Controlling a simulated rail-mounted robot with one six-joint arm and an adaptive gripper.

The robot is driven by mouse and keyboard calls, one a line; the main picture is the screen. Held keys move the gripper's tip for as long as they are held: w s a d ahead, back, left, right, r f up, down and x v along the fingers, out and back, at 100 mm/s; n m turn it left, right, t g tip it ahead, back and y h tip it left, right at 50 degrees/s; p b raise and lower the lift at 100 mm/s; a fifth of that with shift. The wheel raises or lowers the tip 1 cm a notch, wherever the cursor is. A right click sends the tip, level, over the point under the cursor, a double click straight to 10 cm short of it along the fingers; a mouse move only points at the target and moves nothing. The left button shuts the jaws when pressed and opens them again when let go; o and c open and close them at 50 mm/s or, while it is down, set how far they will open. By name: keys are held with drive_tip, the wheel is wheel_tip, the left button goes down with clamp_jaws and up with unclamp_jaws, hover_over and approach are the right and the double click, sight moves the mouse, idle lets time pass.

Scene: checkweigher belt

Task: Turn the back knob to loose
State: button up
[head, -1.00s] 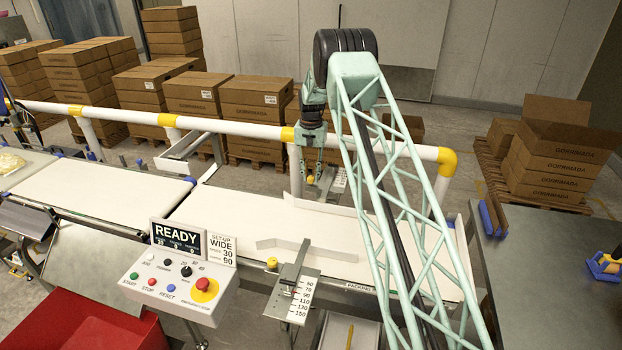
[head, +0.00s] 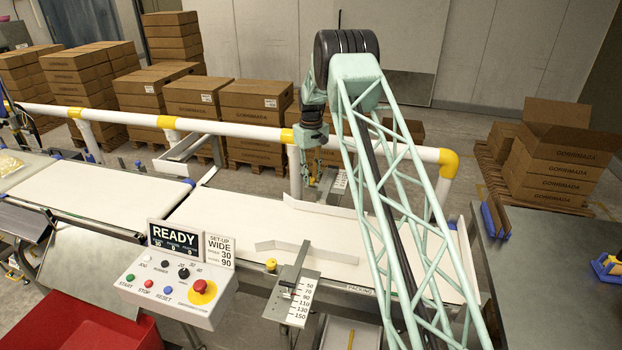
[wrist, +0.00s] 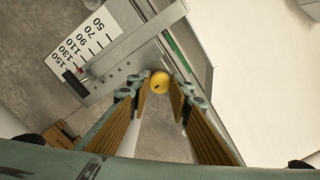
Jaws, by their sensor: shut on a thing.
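The back knob (wrist: 160,81) is a small yellow round knob with a dark mark, seen in the wrist view beside the metal bracket of the back scale plate (wrist: 84,43). My gripper (wrist: 160,90) has one finger on each side of the knob and is shut on it. In the head view my gripper (head: 313,168) reaches down behind the belt, and the knob is hidden there. The front knob (head: 271,265), also yellow, sits at the near belt edge beside the front scale plate (head: 298,310).
A white pipe rail (head: 235,126) runs behind the belt (head: 235,213), close to my gripper. A control box (head: 180,287) with a READY display stands at the front. Stacked cartons (head: 255,105) stand behind the rail. The belt is clear except for angled guide plates (head: 300,250).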

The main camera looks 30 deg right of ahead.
sight(311, 178)
drive_tip(key=n, duration=0.5)
drive_tip(key=shift+b, duration=0.35)
drive_tip(key=shift+n, duration=0.3)
drive_tip(key=o, duration=0.9)
drive_tip(key=shift+r, duration=0.2)
drive_tip(key=shift+r, duration=5.8)
